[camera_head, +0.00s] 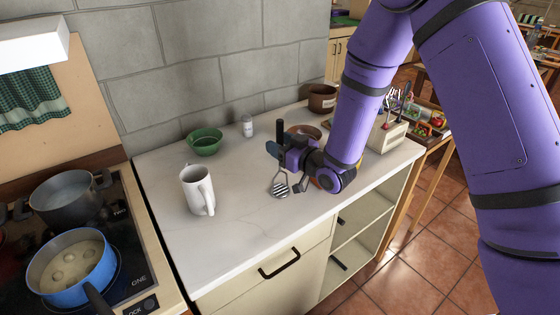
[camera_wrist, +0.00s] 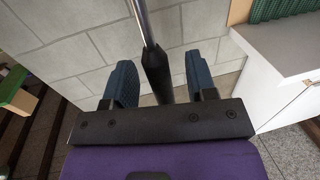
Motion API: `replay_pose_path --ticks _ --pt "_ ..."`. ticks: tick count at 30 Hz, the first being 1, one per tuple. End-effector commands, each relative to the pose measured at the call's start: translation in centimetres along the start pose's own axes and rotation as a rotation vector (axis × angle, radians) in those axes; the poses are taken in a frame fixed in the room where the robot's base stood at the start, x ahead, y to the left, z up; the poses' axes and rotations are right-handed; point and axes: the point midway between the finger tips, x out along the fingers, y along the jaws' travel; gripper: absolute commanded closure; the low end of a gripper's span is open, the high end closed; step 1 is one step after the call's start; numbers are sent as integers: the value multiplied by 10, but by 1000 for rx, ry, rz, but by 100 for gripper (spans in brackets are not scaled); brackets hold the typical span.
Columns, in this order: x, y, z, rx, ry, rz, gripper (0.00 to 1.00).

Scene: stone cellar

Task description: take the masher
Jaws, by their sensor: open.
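The masher (camera_head: 280,187) shows in the head view with its slotted metal head low, over the white counter. A black upright handle rises above my gripper, and the middle of the masher is hidden behind the gripper. My gripper (camera_head: 274,151) is open at the masher, level with its middle. In the wrist view the black handle (camera_wrist: 155,72) and its thin metal shaft run between my two blue fingers. I cannot tell whether the masher's head touches the counter.
A white mug (camera_head: 196,190) stands left on the counter (camera_head: 235,235). Behind are a green bowl (camera_head: 205,142), a small white shaker (camera_head: 248,127), a brown bowl (camera_head: 304,131) and a brown pot (camera_head: 322,98). A stove with a blue pot (camera_head: 70,270) is left. The front counter is clear.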

Motion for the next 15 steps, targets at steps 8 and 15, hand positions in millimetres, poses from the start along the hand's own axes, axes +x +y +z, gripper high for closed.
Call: replay_pose_path --ticks 8,15 --pt "21 0 0 0 0 1 48" --pt "21 0 0 0 0 1 62"
